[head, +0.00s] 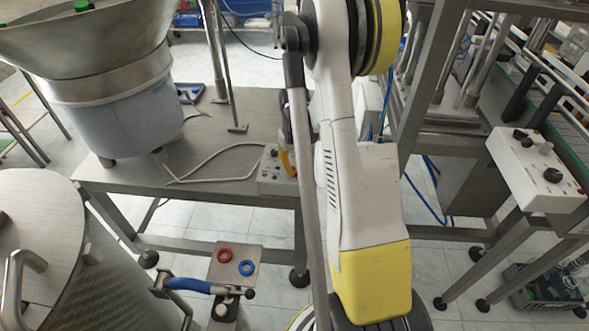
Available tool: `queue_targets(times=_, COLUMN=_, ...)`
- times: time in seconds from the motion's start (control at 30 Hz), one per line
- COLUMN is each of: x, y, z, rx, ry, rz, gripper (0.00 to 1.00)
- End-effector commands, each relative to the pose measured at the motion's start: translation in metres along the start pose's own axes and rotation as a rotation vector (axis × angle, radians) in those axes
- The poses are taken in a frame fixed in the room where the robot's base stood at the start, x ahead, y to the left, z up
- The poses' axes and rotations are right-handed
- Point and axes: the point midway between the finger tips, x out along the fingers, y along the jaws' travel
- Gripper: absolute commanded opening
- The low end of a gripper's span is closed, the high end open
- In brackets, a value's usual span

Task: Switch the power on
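A small grey control box (270,180) sits on the front right part of the steel table, with small knobs or buttons on its face. A yellow and red part (287,161) shows at its upper right, partly hidden by my arm; I cannot tell if it is the power switch. A dark piece that seems to be my gripper (286,122) shows just above it, at the left edge of my arm. My arm hides most of it, so its fingers, any contact and any hold cannot be made out.
The steel table (215,190) carries a large feeder bowl (95,50) on a pale blue drum (115,115), and a loose grey cable (205,162). A white control box (535,165) with black knobs stands at right. A post with red and blue rings (236,264) stands in front.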

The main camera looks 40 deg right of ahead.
Motion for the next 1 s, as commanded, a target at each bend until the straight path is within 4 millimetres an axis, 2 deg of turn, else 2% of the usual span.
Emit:
queue_targets(times=0.27, x=0.0005, y=0.0000, z=0.0000, rx=0.127, ry=0.000, rz=0.000, gripper=0.00)
queue_targets(times=1.0, x=0.0006, y=0.0002, z=0.0002, rx=0.789, ry=0.000, rz=0.000, gripper=0.00)
